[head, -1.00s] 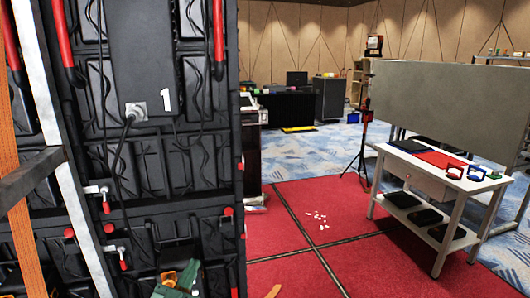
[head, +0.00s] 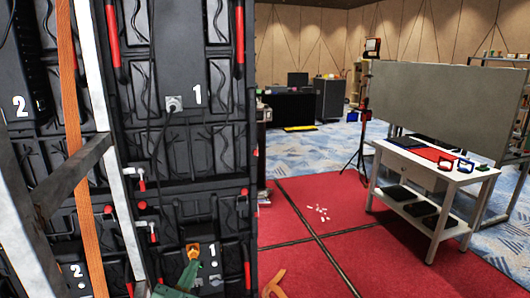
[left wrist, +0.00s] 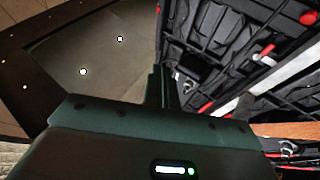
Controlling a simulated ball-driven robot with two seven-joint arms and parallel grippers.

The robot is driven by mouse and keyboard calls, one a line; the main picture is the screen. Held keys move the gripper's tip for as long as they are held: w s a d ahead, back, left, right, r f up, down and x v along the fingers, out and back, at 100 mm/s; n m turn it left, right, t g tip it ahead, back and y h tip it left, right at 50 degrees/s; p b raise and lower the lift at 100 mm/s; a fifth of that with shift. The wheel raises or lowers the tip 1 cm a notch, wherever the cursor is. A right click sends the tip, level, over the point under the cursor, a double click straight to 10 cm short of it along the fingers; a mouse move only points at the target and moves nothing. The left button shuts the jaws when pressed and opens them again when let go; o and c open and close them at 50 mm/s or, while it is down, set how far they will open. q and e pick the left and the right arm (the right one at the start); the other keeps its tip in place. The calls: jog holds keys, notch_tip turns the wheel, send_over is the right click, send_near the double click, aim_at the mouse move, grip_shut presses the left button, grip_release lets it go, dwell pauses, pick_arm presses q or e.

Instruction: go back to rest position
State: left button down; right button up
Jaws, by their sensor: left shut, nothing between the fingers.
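My left gripper (head: 189,273) is dark green and shows at the bottom of the head view, in front of the lower black wall panels. Its fingers are shut with nothing between them. In the left wrist view the closed fingers (left wrist: 165,88) point up past the dark green gripper body. An orange-yellow part (head: 193,250) shows just above the gripper in the head view; I cannot tell whether they touch. My right gripper is not in view.
The back of the video wall (head: 190,185), with a metal post (head: 105,110) and an orange strap (head: 70,130), fills the left. A white table (head: 430,170) stands right on the red carpet (head: 315,235). Small white pieces lie on the carpet. Open floor lies between.

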pick_arm(q)
notch_tip(320, 180, down, 19)
jog(key=s+a+n+g+y, duration=0.2)
jog(key=g+y, duration=0.3)
jog(key=g, duration=0.1)
jog(key=s+a+f+g+y+b, duration=0.2)
jog(key=s+f+g, duration=0.5)
jog(key=s+f, duration=1.25)
jog(key=s+a+f+g+b, duration=0.1)
jog(key=s+f+g, duration=0.2)
jog(key=s, duration=1)
jog(key=s+a+f+g+b, duration=0.1)
jog(key=s+f+g+b, duration=0.1)
jog(key=s+f, duration=0.5)
jog(key=s+a+f+g+b, duration=0.1)
jog(key=s+f+g, duration=0.2)
jog(key=s, duration=1.6)
notch_tip(320, 180, down, 3)
jog(key=shift+s+f+m+g, duration=0.1)
jog(key=shift+s+m+g, duration=0.1)
jog(key=shift+m+g, duration=0.15)
jog(key=shift+s+d, duration=0.1)
jog(key=shift+s, duration=0.05)
